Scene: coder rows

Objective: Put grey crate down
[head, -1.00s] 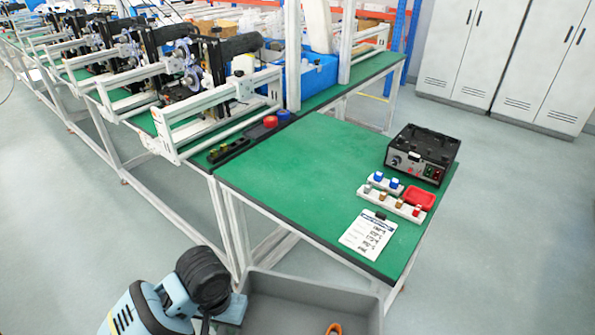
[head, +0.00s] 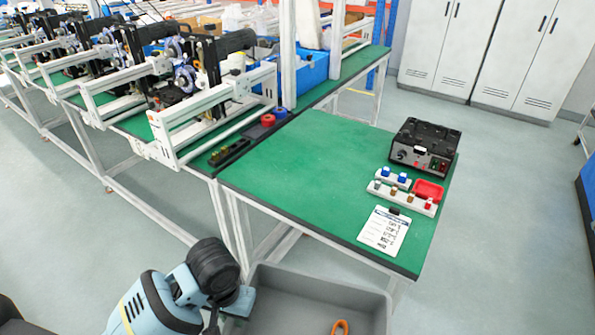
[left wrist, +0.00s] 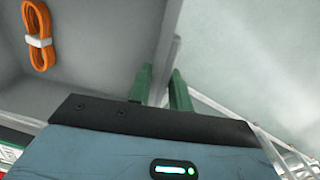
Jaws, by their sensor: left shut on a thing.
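The grey crate (head: 318,287) is at the bottom of the head view, in front of the green-topped table, with its near part cut off by the picture edge. An orange coiled cable (head: 340,327) lies in it and also shows in the left wrist view (left wrist: 39,38). My left gripper (head: 240,302) is at the crate's left side. In the left wrist view its green fingers (left wrist: 161,88) are on either side of the crate wall (left wrist: 166,50), shut on it. The crate's underside is hidden. My right gripper is in neither view.
The green table (head: 300,165) has a wide bare area. At its right stand a black device (head: 424,146), a red tray (head: 429,190), small racks and a paper sheet (head: 384,229). A workbench row (head: 190,100) runs left. Pale floor (head: 500,230) is open at right.

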